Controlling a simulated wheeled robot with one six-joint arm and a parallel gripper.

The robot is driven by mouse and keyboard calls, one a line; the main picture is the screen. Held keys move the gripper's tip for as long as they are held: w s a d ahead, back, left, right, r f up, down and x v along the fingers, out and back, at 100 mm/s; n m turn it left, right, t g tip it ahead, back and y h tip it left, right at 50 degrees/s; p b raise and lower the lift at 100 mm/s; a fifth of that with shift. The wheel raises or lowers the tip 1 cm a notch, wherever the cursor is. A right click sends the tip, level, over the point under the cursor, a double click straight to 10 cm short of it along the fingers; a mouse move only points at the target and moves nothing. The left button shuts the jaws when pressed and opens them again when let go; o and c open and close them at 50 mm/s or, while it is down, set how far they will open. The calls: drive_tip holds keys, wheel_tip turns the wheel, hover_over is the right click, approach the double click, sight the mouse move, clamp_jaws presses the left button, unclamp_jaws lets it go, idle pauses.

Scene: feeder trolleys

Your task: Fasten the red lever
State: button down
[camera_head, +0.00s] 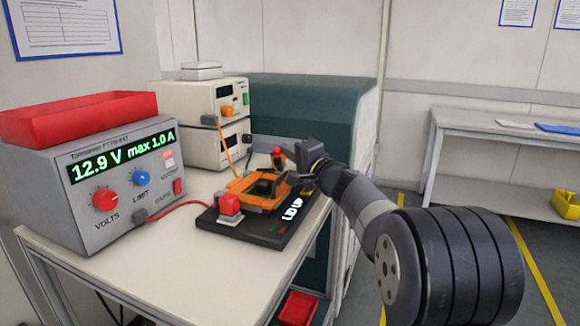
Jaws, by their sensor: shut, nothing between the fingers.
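A black fixture board (267,234) lies on the bench top, with an orange frame (246,201) mounted on it. A small red-topped part (278,155), which looks like the red lever, stands up at the back of the orange frame. A red block (230,204) sits at the front left of the board. My gripper (297,173) is at the back right of the frame, close beside the red-topped part. It is shut and empty. I cannot tell whether it touches the lever. My gripper and wrist hide part of the fixture's right side.
A grey power supply (125,212) with a red tray (80,117) on top stands at the left. A red cable (180,209) runs from it to the fixture. Two cream instruments (190,102) stand behind. The bench top (190,265) is clear in front.

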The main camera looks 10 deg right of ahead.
drive_tip(key=shift+s+a+f+b, duration=0.25)
drive_tip(key=shift+s+a+b, duration=0.3)
drive_tip(key=shift+b, duration=1.85)
drive_tip(key=shift+s+d, duration=0.15)
drive_tip(key=v, duration=1)
drive_tip(key=shift+s+d, duration=0.15)
drive_tip(key=shift+s, duration=0.2)
drive_tip(key=shift+w, duration=0.1)
